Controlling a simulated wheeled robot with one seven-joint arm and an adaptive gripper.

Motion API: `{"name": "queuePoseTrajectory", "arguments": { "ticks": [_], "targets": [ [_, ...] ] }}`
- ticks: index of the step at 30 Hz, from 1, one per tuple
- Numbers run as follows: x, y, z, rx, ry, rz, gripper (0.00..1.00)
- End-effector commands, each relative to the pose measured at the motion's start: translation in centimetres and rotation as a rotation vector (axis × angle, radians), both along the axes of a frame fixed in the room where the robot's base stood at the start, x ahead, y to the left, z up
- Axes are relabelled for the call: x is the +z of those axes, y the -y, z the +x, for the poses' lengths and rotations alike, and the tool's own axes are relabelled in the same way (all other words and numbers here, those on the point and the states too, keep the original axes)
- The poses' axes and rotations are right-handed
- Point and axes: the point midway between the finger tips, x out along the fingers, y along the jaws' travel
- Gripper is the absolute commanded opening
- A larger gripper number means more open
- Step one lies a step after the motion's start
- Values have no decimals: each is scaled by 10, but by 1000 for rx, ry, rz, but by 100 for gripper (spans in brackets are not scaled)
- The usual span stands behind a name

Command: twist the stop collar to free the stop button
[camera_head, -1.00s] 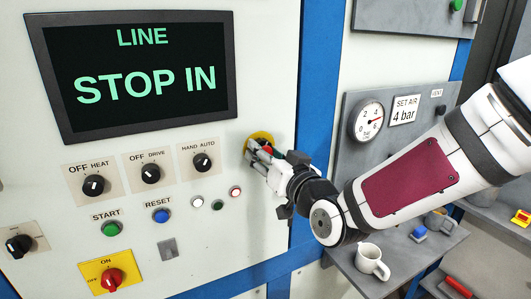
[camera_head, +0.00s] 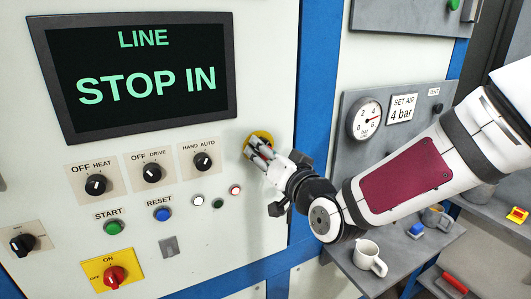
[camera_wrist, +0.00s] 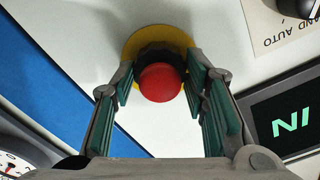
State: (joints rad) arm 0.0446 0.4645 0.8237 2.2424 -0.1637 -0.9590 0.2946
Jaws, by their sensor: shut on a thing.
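The red stop button (camera_wrist: 160,83) stands out from a dark collar (camera_wrist: 158,55) on a round yellow plate (camera_wrist: 143,39) in the wrist view. My gripper (camera_wrist: 161,72) has its fingers on either side of the button, with the tips at the collar, and is shut on it. In the head view my gripper (camera_head: 263,150) reaches the panel from the right, and its fingers hide most of the button. The yellow plate (camera_head: 262,136) shows behind the fingertips. The screen (camera_head: 140,75) reads LINE STOP IN.
Selector knobs (camera_head: 152,172) and small lamps (camera_head: 218,203) sit left of my gripper on the white panel (camera_head: 240,250). A blue post (camera_head: 318,100) and a gauge board (camera_head: 365,119) stand to the right. A mug (camera_head: 369,258) stands on the shelf below my arm.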

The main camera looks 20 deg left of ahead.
Motion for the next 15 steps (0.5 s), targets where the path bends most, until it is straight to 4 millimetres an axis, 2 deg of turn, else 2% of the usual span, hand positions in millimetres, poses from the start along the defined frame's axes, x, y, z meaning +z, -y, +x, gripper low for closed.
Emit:
{"name": "queuePoseTrajectory", "arguments": {
  "ticks": [1,3,15],
  "targets": [
    [0,0,0,-1,1,1,47],
    [0,0,0,-1,1,1,61],
    [0,5,-4,-1,2,-2,61]
  ]
}}
